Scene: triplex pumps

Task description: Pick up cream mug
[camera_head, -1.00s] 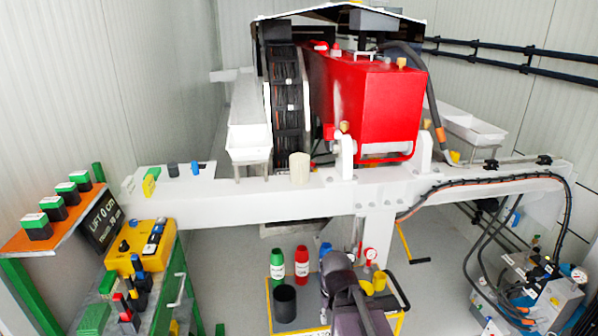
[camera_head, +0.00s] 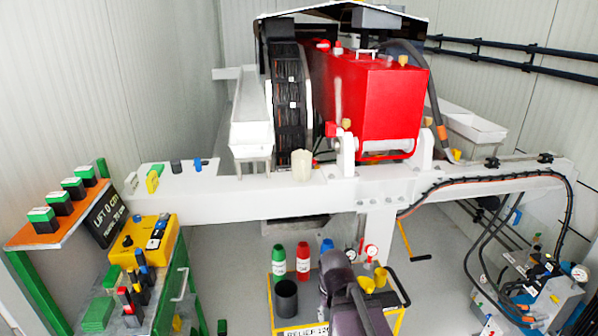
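The cream mug (camera_head: 302,165) stands upright on the white beam (camera_head: 260,203), left of the red pump housing (camera_head: 383,110). It is a small pale cylinder, and no handle can be made out clearly. A dark grey link of my arm (camera_head: 341,285) shows at the bottom centre, well below and in front of the mug. My gripper cannot be made out in this view, and nothing touches the mug.
A yellow-edged cart below the beam holds a green bottle (camera_head: 279,262), a red bottle (camera_head: 303,261) and a dark cup (camera_head: 286,299). A green control stand with a yellow box (camera_head: 142,243) is at left. Hoses and gauges crowd the right. Small blocks sit on the beam's left end.

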